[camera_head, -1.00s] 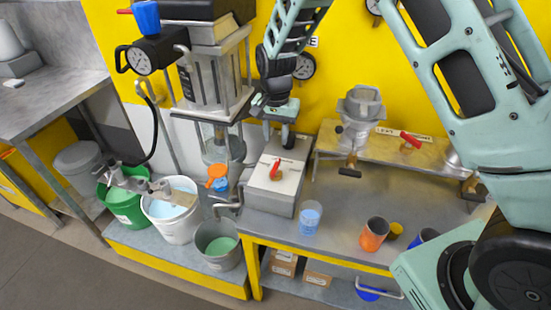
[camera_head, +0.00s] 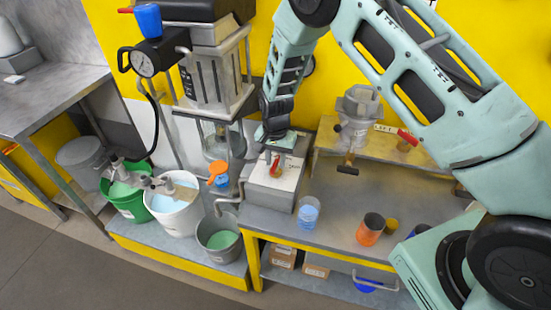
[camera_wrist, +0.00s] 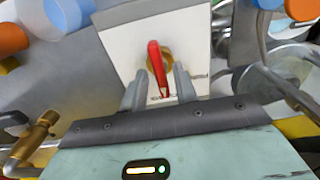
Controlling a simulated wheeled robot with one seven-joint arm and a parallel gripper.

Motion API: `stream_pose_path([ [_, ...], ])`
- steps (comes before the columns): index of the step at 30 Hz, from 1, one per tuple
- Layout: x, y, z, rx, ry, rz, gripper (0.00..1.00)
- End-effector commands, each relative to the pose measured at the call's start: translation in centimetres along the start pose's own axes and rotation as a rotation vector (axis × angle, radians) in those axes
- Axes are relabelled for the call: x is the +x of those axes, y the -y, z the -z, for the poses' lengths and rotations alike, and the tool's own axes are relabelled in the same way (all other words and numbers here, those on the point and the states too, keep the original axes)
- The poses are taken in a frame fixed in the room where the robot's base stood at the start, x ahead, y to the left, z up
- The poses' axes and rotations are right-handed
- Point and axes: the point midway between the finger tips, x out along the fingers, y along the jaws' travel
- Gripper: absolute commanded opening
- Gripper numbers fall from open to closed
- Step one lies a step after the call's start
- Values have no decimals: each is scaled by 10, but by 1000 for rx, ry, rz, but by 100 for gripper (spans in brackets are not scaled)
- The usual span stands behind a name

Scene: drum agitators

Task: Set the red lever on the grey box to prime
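The grey box (camera_head: 262,193) stands on the workbench, with a white plate on its top. The red lever (camera_wrist: 157,68) sits on a brass hub in the middle of that plate; it also shows in the head view (camera_head: 275,168). In the wrist view the lever points down toward my gripper (camera_wrist: 160,90). My gripper's two fingers are apart, one on each side of the lever's free end, with gaps visible. Lettering on the plate is partly hidden by the fingers and lever and is unreadable. In the head view my gripper is just above the box.
A clear cup of blue liquid (camera_head: 308,212) stands right of the box. An orange cup (camera_head: 370,230) is farther right. Buckets, including a grey one (camera_head: 220,238), stand left.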

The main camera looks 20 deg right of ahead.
Motion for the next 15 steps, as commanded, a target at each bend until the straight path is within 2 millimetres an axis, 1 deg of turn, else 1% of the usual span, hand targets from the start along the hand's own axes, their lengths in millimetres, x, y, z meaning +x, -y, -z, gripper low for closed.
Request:
stream_pose_path([
  [1,0,0,0,0,0,0,14],
  [2,0,0,0,0,0,0,6],
  [3,0,0,0,0,0,0,0],
  [10,0,0,0,-5,0,0,0],
  [15,1,0,0,-46,0,1,0],
])
